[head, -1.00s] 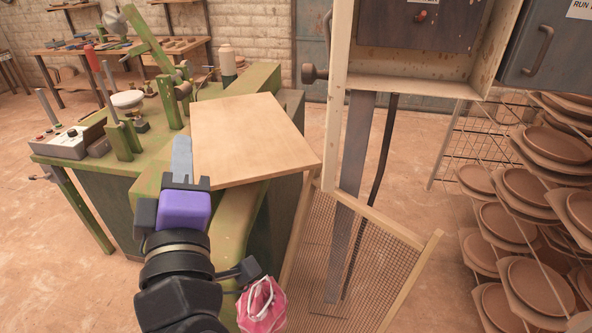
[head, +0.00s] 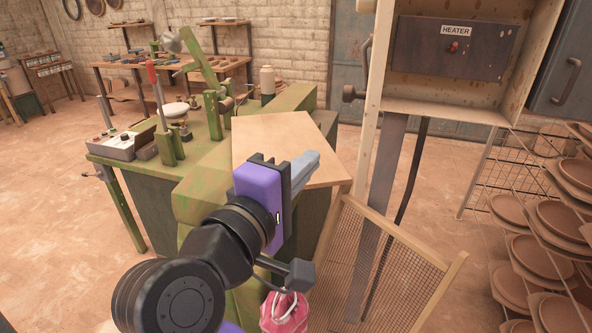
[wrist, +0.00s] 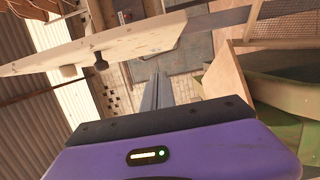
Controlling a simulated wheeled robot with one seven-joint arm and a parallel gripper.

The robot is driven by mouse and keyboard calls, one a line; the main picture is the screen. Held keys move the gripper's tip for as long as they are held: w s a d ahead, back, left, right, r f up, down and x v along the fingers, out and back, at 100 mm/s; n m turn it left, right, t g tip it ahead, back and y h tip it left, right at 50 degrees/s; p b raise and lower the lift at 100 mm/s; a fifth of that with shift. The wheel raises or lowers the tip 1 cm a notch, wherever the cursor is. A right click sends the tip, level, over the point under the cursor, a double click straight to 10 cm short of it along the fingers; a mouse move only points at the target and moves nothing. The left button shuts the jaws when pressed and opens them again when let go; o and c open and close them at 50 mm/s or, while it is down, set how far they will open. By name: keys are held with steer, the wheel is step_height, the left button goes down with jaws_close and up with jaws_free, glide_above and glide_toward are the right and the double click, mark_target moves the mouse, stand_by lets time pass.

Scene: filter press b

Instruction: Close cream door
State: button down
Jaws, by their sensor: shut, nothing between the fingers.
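The cream door (head: 376,95) stands open, seen nearly edge-on, at the left side of a cream cabinet (head: 440,109). Dark knobs or a handle show on its left side. The cabinet inside shows a dark panel labelled HEATER (head: 455,50) with a red knob.
A wooden board (head: 270,135) lies on the green machine bench (head: 205,185) under my gripper. A framed mesh screen (head: 390,270) leans below the door. A rack of brown plates (head: 560,220) stands at right. A pink bundle (head: 285,312) is at the bottom.

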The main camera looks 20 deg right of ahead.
steer(key=d+p, duration=0.2)
steer(key=d, duration=0.4)
steer(key=shift+w+d, duration=0.35)
steer(key=shift+w, duration=0.05)
